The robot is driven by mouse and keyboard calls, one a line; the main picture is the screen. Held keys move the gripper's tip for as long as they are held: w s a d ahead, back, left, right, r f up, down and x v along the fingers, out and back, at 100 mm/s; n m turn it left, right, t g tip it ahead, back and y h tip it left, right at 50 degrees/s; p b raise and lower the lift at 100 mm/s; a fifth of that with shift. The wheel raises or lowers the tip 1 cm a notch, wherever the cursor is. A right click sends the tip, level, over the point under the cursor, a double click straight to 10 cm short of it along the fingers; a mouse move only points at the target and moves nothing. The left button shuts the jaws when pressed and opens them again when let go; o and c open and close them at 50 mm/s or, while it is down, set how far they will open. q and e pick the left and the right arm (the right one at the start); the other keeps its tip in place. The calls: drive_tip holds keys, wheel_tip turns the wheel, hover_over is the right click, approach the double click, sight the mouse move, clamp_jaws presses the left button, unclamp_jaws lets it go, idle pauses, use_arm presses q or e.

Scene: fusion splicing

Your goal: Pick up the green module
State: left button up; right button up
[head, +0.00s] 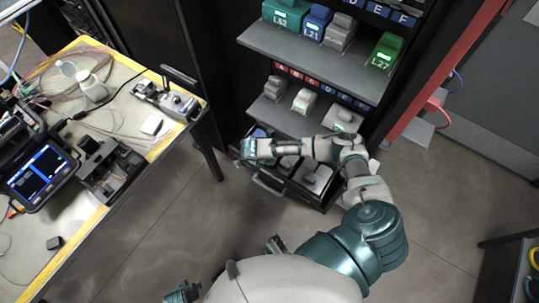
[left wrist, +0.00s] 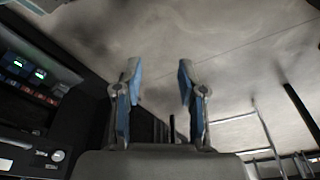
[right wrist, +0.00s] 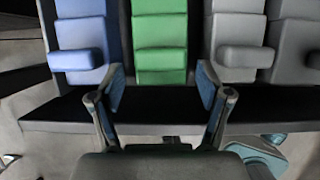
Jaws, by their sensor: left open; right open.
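In the right wrist view a green module (right wrist: 160,45) stands in a row between a blue module (right wrist: 82,35) and a grey module (right wrist: 238,35). My right gripper (right wrist: 160,78) is open, with one finger on each side of the green module's near end in the picture. I cannot tell whether the fingers touch it. In the head view my right gripper (head: 247,148) is over the low pulled-out drawer (head: 268,184) and hides most of what is under it. My left gripper (left wrist: 156,68) is open and empty over bare floor in the left wrist view.
The rack's upper shelf (head: 310,62) holds another green module marked L27 (head: 385,52), a teal one marked L52 (head: 285,15), and others. A lower shelf with grey modules (head: 303,101) overhangs the drawer. A workbench (head: 75,235) with splicing equipment stands left; floor between is clear.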

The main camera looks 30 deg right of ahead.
drive_tip(key=b+x, duration=0.1)
drive_tip(key=x, duration=0.2)
drive_tip(key=shift+f, duration=0.4)
drive_tip(key=shift+w+d+f, duration=0.1)
drive_tip(key=shift+d+f, duration=0.1)
drive_tip(key=shift+d, duration=0.45)
drive_tip(key=shift+c, duration=1)
drive_tip(key=shift+a, duration=0.3)
drive_tip(key=c, duration=0.8)
drive_tip(key=shift+a+r, duration=0.1)
drive_tip(key=shift+a, duration=0.1)
drive_tip(key=shift+c, duration=0.5)
use_arm(q)
wheel_tip(320, 180, up, 4)
drive_tip(key=shift+s, duration=0.15)
